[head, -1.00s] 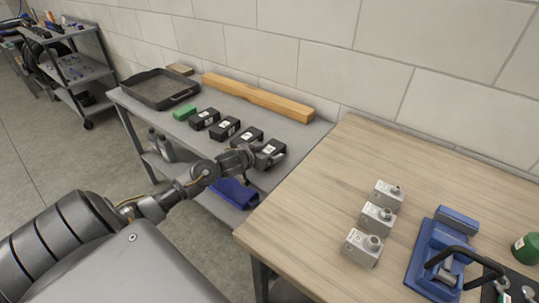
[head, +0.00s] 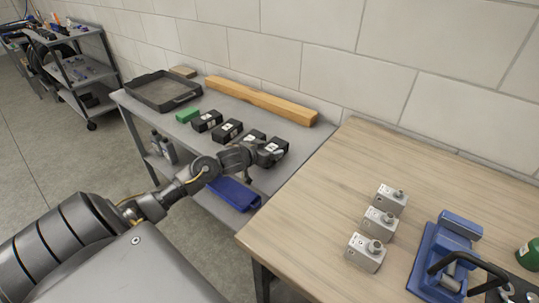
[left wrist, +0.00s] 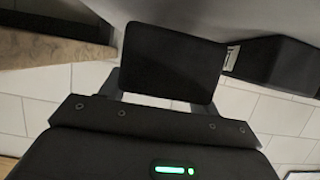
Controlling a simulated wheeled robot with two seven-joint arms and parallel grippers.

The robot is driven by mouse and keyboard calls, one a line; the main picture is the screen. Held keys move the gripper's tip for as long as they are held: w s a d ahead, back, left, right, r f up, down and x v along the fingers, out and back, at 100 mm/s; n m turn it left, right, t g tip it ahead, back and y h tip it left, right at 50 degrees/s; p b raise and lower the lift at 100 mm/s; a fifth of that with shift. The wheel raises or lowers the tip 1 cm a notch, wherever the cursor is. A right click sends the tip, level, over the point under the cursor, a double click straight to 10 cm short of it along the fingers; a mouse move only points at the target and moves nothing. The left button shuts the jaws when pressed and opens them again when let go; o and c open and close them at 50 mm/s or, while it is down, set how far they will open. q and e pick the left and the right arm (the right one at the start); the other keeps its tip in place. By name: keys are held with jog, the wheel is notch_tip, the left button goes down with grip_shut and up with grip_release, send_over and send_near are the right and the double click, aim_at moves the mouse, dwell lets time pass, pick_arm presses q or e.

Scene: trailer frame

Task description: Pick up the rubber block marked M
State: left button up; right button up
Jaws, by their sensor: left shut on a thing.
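My left gripper (head: 254,160) is at the right end of a row of black rubber blocks on the grey shelf top (head: 285,128). It is shut on the rightmost block (head: 273,150), whose black face fills the space between the fingers in the left wrist view (left wrist: 170,60). This block has a white label, but I cannot read its letter. The neighbouring black block (head: 253,136) is partly behind my gripper and also shows in the left wrist view (left wrist: 268,58). Two more labelled blocks, (head: 228,130) and (head: 207,121), stand farther left. My right gripper is not in view.
A green block (head: 187,115), a black tray (head: 163,88) and a long wooden beam (head: 260,100) lie on the shelf top. A wooden bench (head: 320,190) adjoins at right, with three grey metal parts (head: 379,222) and a blue fixture (head: 440,255). A blue bin (head: 234,193) sits below.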

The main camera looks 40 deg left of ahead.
pick_arm(q)
jog(key=s+a+r, duration=0.9)
jog(key=a+r, duration=0.1)
jog(key=shift+s+a+r+p, duration=0.15)
jog(key=shift+r+p, duration=0.25)
